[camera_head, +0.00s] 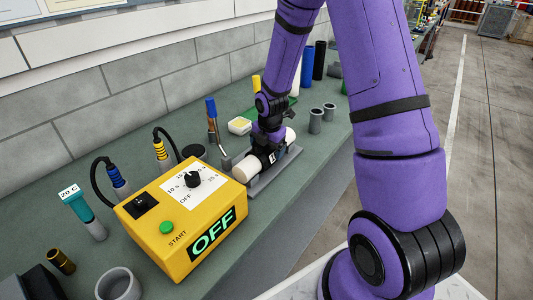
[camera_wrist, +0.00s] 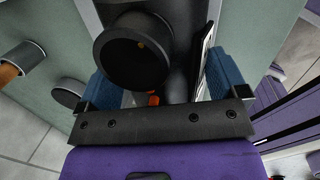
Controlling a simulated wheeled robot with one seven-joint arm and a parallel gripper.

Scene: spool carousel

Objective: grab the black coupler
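A black coupler (camera_head: 264,157) sits between two white pipe pieces, the nearer one (camera_head: 246,171) sticking out at its front left, on a low grey holder on the bench. My gripper (camera_head: 268,138) is down at the coupler from above and partly hides it in the head view. In the wrist view, my gripper's (camera_wrist: 163,88) blue fingers stand wide apart. Dark parts and a black round piece (camera_wrist: 132,52) show between and ahead of them. A white label edge (camera_wrist: 206,42) shows near the right finger. I see no clear contact of both fingers.
A yellow control box (camera_head: 185,215) reading OFF stands close at the front left. Grey cups (camera_head: 315,121), a soldering-iron-like tool (camera_head: 212,118) and a yellow-topped dish (camera_head: 240,125) stand nearby. Blue and black cylinders (camera_head: 308,68) stand behind. The bench front edge runs along the right.

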